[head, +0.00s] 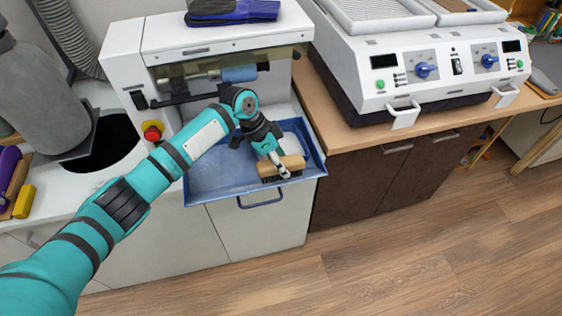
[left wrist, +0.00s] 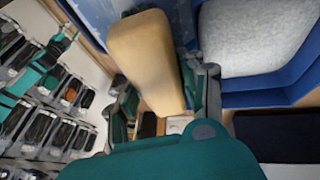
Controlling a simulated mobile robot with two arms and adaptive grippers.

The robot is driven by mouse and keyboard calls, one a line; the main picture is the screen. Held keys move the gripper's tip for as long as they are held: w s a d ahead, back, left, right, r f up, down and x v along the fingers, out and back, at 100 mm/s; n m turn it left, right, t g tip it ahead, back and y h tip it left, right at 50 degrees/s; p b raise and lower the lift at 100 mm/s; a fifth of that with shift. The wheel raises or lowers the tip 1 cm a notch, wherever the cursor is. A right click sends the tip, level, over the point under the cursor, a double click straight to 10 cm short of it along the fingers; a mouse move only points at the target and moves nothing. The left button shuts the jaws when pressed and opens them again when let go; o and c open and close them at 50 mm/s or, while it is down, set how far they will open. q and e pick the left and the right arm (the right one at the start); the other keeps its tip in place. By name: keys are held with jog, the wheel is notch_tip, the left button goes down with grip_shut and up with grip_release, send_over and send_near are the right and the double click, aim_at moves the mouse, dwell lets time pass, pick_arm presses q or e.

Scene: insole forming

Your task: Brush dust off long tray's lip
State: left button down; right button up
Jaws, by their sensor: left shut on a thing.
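My left gripper (head: 279,168) is shut on a brush (head: 294,162) with a light wooden body and dark bristles. The brush is over the front right part of the blue tray (head: 215,183), by its front lip. Whether the bristles touch the lip I cannot tell. In the left wrist view the wooden body of the brush (left wrist: 143,45) sits between the fingers of my left gripper (left wrist: 165,95). The blue tray's wall (left wrist: 275,95) shows at the right there, with a pale grey, speckled surface inside. My right gripper is not in view.
A white machine (head: 205,45) with a blue roller and a red button stands behind the tray. A white two-dial unit (head: 430,65) stands on the wooden counter (head: 345,130) at right. A dark round opening (head: 110,145) is at left. The wooden floor in front is clear.

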pick_arm(q)
jog(key=shift+s+a+r+p, duration=0.1)
jog(key=shift+s+a+p, duration=0.05)
jog(key=shift+a+p, duration=0.3)
jog(key=shift+s+a+r+p, duration=0.1)
jog(key=shift+a+p, duration=0.25)
jog(key=shift+a, duration=0.2)
jog(key=shift+s+a+f+p, duration=0.1)
jog(key=shift+s+a+p, duration=0.15)
jog(key=shift+a+p, duration=0.4)
jog(key=shift+s+a+p, duration=0.2)
jog(key=shift+a+p, duration=0.05)
jog(key=shift+a, duration=0.7)
jog(key=shift+s+a+f+p, duration=0.1)
jog(key=shift+s+a+p, duration=0.15)
jog(key=shift+a+p, duration=0.4)
jog(key=shift+s+a+f+p, duration=0.1)
jog(key=shift+s+a+p, duration=0.2)
jog(key=shift+a, duration=0.8)
jog(key=shift+s+a+f+p, duration=0.1)
jog(key=shift+s+a+p, duration=0.25)
jog(key=shift+a, duration=0.7)
jog(key=shift+s+a+p, duration=0.25)
jog(key=shift+a+p, duration=0.05)
jog(key=shift+a, duration=0.8)
jog(key=shift+s+a+f, duration=0.1)
jog(key=shift+s+a, duration=0.15)
jog(key=shift+a, duration=0.35)
